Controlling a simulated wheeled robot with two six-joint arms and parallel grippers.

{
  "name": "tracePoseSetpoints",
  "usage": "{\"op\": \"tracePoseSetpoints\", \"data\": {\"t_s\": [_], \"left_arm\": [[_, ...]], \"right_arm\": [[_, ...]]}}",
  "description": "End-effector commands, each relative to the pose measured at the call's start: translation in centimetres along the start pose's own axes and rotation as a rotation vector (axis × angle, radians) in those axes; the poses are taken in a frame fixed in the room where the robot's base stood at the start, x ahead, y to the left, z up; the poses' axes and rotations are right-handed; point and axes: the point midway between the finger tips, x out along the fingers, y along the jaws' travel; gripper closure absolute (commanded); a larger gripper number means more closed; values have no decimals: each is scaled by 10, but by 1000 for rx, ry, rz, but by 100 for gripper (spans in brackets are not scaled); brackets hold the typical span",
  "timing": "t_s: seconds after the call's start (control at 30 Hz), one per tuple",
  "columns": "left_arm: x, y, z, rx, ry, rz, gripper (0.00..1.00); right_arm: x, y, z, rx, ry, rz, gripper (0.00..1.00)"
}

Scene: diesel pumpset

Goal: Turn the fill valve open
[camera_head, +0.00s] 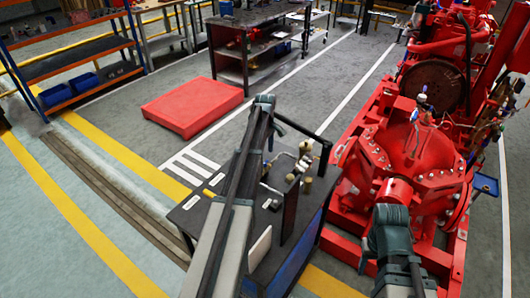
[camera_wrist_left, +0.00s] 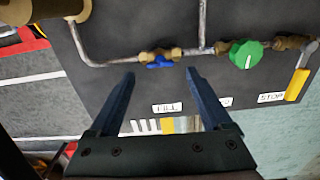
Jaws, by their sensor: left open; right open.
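The fill valve (camera_wrist_left: 160,60) is a brass valve with a small blue handle on a horizontal pipe, above the label "FILL" (camera_wrist_left: 167,107) in the left wrist view. Its handle looks roughly in line with the pipe. My left gripper (camera_wrist_left: 160,75) is open and empty. Its fingertips point at the valve, one to each side of the handle and apart from it. In the head view, my left gripper (camera_head: 283,130) is over the dark bench (camera_head: 205,215), and the valve cannot be made out. My right gripper (camera_head: 368,255) is by the red pump, its fingers barely showing.
A green round valve (camera_wrist_left: 246,54) and a yellow-lever valve (camera_wrist_left: 298,82) sit right of the fill valve. A vertical pipe (camera_wrist_left: 203,20) rises between. The red pumpset (camera_head: 410,160) stands right of the bench. A red block (camera_head: 192,107) lies on the floor behind.

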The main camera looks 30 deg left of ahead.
Motion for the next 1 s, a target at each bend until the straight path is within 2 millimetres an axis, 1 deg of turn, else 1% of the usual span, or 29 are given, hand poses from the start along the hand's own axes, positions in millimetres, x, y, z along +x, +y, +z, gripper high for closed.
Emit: {"op": "tracePoseSetpoints", "data": {"t_s": [0.03,0.5,0.6,0.7,1.0], "left_arm": [[-16,0,0,0,0,0,18],[-86,0,0,0,0,0,18],[-96,0,0,0,0,0,18],[-100,0,0,0,0,0,18],[-99,0,0,0,0,0,18]], "right_arm": [[-16,2,1,0,0,0,50],[-86,8,5,-1,0,0,50],[-95,9,6,-1,0,0,50],[-99,10,6,-1,0,0,50],[-99,9,6,-2,0,0,50]]}}
